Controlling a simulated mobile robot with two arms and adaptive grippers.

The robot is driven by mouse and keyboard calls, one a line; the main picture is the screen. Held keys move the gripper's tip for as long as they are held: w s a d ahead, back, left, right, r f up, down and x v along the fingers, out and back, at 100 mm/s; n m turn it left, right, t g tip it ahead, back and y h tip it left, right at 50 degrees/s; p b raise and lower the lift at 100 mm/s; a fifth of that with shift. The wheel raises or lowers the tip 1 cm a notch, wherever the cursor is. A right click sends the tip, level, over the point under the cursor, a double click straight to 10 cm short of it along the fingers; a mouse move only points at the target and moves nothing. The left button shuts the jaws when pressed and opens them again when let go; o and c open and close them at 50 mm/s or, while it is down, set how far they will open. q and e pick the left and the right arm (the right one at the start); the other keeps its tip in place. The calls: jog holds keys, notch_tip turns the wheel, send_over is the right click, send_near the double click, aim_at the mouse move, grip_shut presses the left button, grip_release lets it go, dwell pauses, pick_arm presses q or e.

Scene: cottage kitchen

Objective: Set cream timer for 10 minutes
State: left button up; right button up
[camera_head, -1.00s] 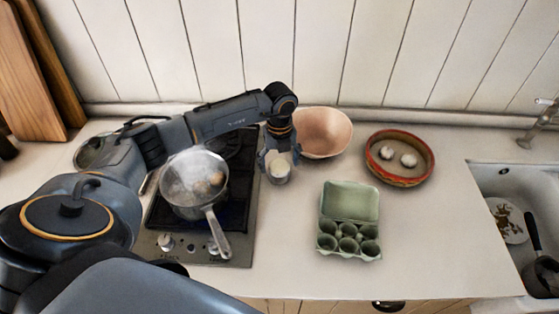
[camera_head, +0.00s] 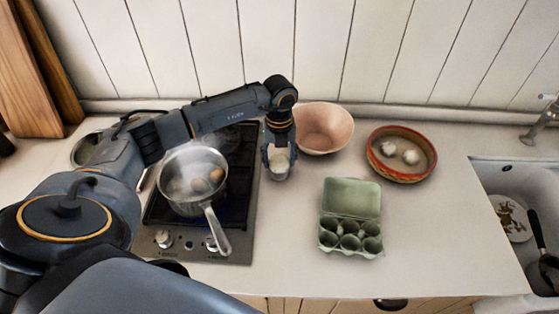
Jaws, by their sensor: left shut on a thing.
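The cream timer (camera_head: 279,171) is a small pale round thing on the counter, just right of the hob. My left gripper (camera_head: 279,160) points down from above and is shut on the timer, with its fingers on either side. The timer's dial and markings are too small to read, and its upper part is partly hidden by the fingers. My right gripper is not in view.
Left of the timer, a steaming saucepan (camera_head: 190,197) with eggs stands on the hob (camera_head: 241,200). A pinkish bowl (camera_head: 325,128) is behind right. A green egg carton (camera_head: 351,197), a red-rimmed bowl (camera_head: 424,172) and a sink (camera_head: 490,178) lie further right.

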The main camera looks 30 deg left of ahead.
aim_at(279, 160)
pick_arm(q)
jog(key=m+b, duration=0.1)
jog(key=m, duration=0.1)
jog(key=m+b, duration=0.2)
jog(key=shift+f+m, duration=0.2)
jog(key=shift+m, duration=0.1)
jog(key=shift+r+m+b, duration=0.2)
jog(key=shift+m+b, duration=1.1)
jog(key=shift+m, duration=0.3)
jog(key=o, duration=1.1)
jog(key=shift+o, duration=0.2)
jog(key=shift+r, duration=0.1)
notch_tip(279, 160, up, 12)
